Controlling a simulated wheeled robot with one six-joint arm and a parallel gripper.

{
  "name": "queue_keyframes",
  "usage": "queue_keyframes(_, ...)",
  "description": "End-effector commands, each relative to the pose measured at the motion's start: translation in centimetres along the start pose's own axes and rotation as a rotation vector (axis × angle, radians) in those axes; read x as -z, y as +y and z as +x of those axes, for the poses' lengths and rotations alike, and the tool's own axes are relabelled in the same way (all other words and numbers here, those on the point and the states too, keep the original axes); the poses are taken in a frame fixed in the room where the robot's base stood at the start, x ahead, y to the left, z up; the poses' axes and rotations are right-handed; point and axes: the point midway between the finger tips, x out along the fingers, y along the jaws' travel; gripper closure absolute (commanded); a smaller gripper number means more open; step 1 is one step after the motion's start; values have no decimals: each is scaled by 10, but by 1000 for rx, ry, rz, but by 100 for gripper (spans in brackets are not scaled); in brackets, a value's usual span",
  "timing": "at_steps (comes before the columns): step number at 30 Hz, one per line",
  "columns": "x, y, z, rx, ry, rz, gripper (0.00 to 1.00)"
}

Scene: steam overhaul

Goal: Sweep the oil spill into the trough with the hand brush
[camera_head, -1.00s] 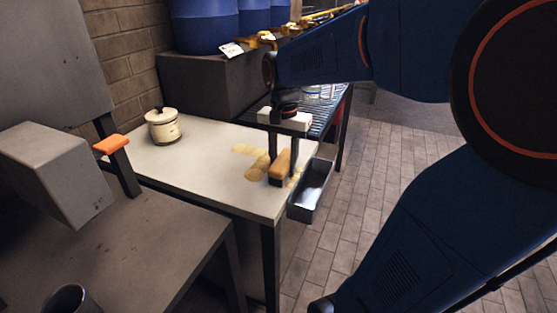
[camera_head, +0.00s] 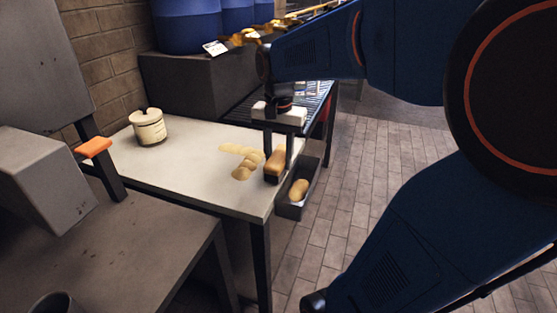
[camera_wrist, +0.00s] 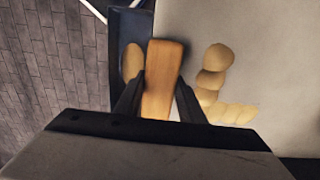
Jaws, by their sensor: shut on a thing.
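My gripper (camera_head: 279,163) is shut on the hand brush (camera_head: 275,167), which has a tan wooden back and a dark underside. It holds the brush over the right edge of the white table, beside the trough. In the wrist view the brush (camera_wrist: 161,80) lies between the fingers. The oil spill (camera_head: 245,162) is several tan blobs on the table left of the brush; it also shows in the wrist view (camera_wrist: 215,75). The grey trough (camera_head: 311,181) hangs at the table's right edge. One tan blob (camera_head: 299,189) lies in it. Brush contact with the table is unclear.
A lidded cream pot (camera_head: 148,127) stands at the back left of the white table (camera_head: 200,180). Blue barrels (camera_head: 185,25) stand on a grey block behind. A slatted rack (camera_head: 245,108) stands behind the table. The brick floor at right is clear.

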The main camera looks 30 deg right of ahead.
Motion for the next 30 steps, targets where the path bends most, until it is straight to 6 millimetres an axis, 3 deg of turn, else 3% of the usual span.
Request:
queue_keyframes(21, 0, 0, -57, 2, 2, 0, 85)
queue_keyframes(30, 0, 0, -62, 1, 1, 0, 85)
